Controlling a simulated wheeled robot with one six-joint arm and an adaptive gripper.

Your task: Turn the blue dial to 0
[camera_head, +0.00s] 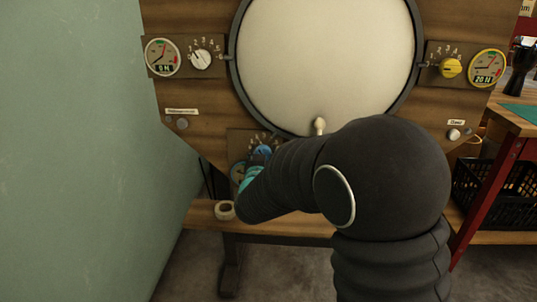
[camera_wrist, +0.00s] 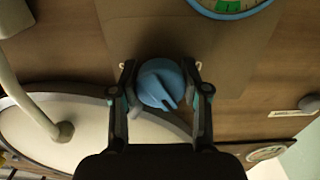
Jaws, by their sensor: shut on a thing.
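The blue dial (camera_wrist: 157,80) is round with a dark notch that points down and to the right in the wrist view. My gripper (camera_wrist: 161,74) is shut on it, one finger on each side. In the head view, the blue dial (camera_head: 262,151) shows only in part, on the lower panel under the big drum. My arm covers much of that panel and the numbers near the dial. No scale numbers can be read in the wrist view. A blue-rimmed gauge (camera_wrist: 232,8) sits beside the dial, cut off by the picture's top edge.
A white dial (camera_head: 201,59) with a gauge is at upper left, a yellow dial (camera_head: 450,68) with a gauge at upper right. The round drum skin (camera_head: 325,55) is above. A green wall (camera_head: 75,150) bounds the left.

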